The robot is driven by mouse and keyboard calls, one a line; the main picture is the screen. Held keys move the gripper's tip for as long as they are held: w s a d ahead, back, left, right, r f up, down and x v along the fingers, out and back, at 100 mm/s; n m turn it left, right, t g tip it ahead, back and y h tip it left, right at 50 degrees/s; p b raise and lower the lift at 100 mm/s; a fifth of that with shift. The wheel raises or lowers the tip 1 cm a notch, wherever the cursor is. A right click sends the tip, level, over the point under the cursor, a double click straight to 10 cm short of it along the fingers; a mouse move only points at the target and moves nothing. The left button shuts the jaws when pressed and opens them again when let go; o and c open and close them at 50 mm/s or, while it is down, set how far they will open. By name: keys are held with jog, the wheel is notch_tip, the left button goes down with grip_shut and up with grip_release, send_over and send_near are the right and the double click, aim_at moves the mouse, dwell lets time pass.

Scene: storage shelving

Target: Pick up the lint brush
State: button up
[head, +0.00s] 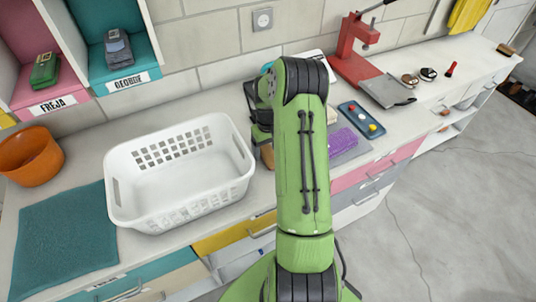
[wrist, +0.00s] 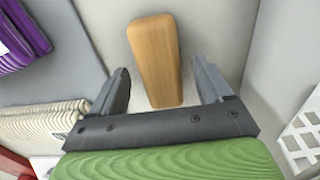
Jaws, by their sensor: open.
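A long wooden block (wrist: 155,62) with rounded edges, seemingly the back of the lint brush, lies on the pale counter in the wrist view. No bristles show, so I cannot confirm what it is. My gripper (wrist: 160,72) is open, with one finger on each side of the block and a gap on both sides. In the head view my arm hides most of that spot. Only a small brown piece (head: 267,155) shows beside the arm, right of the white basket.
The white basket (head: 125,205) stands close on the left. A purple folded cloth (head: 345,143) and a blue tray (head: 361,119) lie right of my arm. A red press (head: 352,50) stands behind. Another wooden-backed brush (head: 507,49) lies at the far right end.

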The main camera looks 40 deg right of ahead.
aim_at(268, 150)
jog(key=shift+f, duration=0.35)
jog(key=shift+r, duration=0.1)
jog(key=shift+c, duration=1.3)
jog(key=c, duration=0.9)
notch_tip(268, 150, up, 10)
jog(key=shift+r+p, duration=0.1)
jog(key=shift+p, duration=0.3)
jog(key=shift+c, duration=0.2)
